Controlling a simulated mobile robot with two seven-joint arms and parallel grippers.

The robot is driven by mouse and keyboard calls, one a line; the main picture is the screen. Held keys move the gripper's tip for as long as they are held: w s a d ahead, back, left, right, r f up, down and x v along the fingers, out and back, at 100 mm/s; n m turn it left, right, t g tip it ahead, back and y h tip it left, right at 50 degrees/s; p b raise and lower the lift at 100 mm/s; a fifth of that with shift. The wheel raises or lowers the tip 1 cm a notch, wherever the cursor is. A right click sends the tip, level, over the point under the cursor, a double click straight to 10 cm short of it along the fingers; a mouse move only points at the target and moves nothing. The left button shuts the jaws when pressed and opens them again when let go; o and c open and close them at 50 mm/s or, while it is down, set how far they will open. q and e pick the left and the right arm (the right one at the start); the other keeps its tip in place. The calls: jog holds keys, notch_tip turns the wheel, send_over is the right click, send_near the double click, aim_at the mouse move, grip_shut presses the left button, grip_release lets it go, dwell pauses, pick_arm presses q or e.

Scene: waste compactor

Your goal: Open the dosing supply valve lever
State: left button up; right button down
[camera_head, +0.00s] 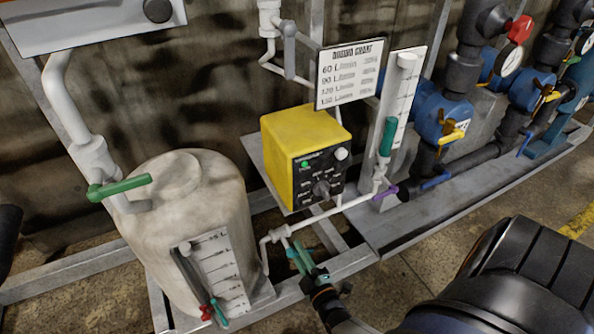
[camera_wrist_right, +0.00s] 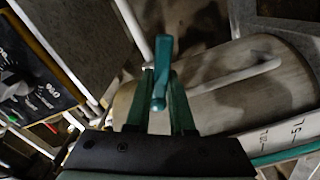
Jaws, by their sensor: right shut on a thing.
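A teal valve lever (camera_wrist_right: 160,72) sits between the two fingers of my right gripper (camera_wrist_right: 161,108) in the right wrist view. In the head view my right gripper (camera_head: 304,262) reaches up from the bottom to the low white pipe in front of the yellow dosing box (camera_head: 290,160). It is shut on the lever, whose tip stands out beyond the fingers. The lever's pivot is largely hidden, and in the head view fingers and lever are hard to tell apart. My left gripper is not in view.
A pale tank (camera_head: 185,215) with a green lever (camera_head: 120,188) stands left of my right gripper. A dosing chart (camera_head: 348,75) is above the yellow box. A metal frame (camera_head: 350,262) runs behind the gripper.

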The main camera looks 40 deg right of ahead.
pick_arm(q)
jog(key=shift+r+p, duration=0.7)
pick_arm(e)
jog(key=n, duration=0.2)
jog(key=r+n, duration=0.1)
jog(key=n, duration=0.2)
jog(key=shift+w+d+r+n, duration=0.1)
jog(key=shift+d+r+n, duration=0.05)
jog(key=shift+n, duration=0.15)
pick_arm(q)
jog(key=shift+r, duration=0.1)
pick_arm(e)
jog(key=c, duration=0.8)
grip_release()
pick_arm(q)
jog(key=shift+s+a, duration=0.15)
pick_arm(e)
jog(key=shift+s, duration=0.25)
